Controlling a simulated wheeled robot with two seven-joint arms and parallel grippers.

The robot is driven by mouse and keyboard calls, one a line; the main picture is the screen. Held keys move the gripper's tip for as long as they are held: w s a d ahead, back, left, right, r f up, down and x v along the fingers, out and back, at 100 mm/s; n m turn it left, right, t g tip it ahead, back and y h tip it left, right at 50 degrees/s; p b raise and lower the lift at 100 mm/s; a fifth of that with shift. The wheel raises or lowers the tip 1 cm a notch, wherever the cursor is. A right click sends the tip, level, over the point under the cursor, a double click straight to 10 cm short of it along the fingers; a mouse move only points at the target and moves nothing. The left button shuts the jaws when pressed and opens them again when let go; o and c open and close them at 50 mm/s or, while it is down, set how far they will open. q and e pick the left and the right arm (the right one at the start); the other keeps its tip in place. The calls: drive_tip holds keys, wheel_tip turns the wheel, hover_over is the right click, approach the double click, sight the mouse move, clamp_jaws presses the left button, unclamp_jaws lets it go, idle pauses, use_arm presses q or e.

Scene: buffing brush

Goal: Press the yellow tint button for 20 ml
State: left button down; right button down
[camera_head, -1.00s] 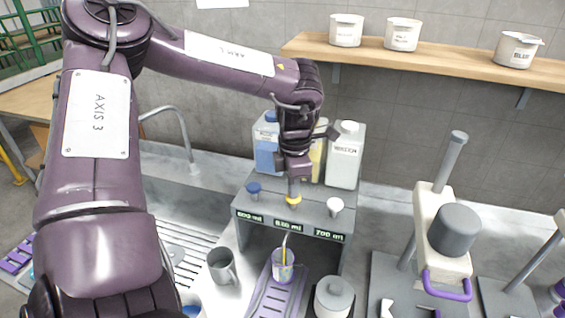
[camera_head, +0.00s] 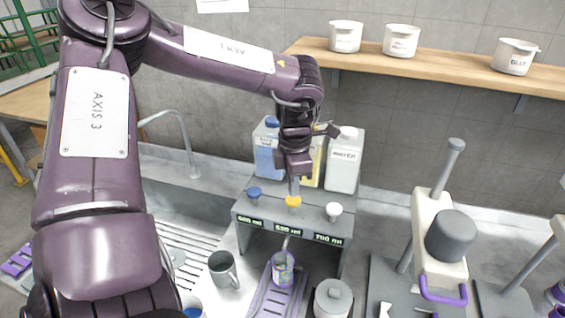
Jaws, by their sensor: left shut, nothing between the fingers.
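The yellow button (camera_head: 293,202) is the middle of three buttons on top of the grey dispenser (camera_head: 318,222). My left gripper (camera_head: 294,188) points straight down with closed fingers, its tips right over the yellow button. I cannot tell whether they touch it. A small display (camera_head: 288,230) below the button shows a figure in ml, too small to read surely. A clear cup (camera_head: 283,272) stands on a purple-edged tray (camera_head: 268,300) under the spout (camera_head: 285,244). No yellow stream shows between spout and cup. My right gripper is not in view.
A blue button (camera_head: 254,193) and a white button (camera_head: 333,210) flank the yellow one. Tint bottles (camera_head: 345,160) stand behind. A metal mug (camera_head: 222,268) and a lidded grey pot (camera_head: 332,299) stand near the cup. A press-like stand (camera_head: 440,240) is at right.

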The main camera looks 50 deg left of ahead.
sight(293, 199)
use_arm(q)
drive_tip(key=shift+f, duration=0.15)
idle(0.3)
drive_tip(key=shift+f+b, duration=1.3)
drive_tip(key=shift+f, duration=0.2)
drive_tip(key=shift+r, duration=0.2)
drive_tip(key=shift+r+p, duration=1.2)
drive_tip(key=shift+r, duration=0.25)
wheel_tip(293, 199, up, 6)
drive_tip(key=p, duration=0.4)
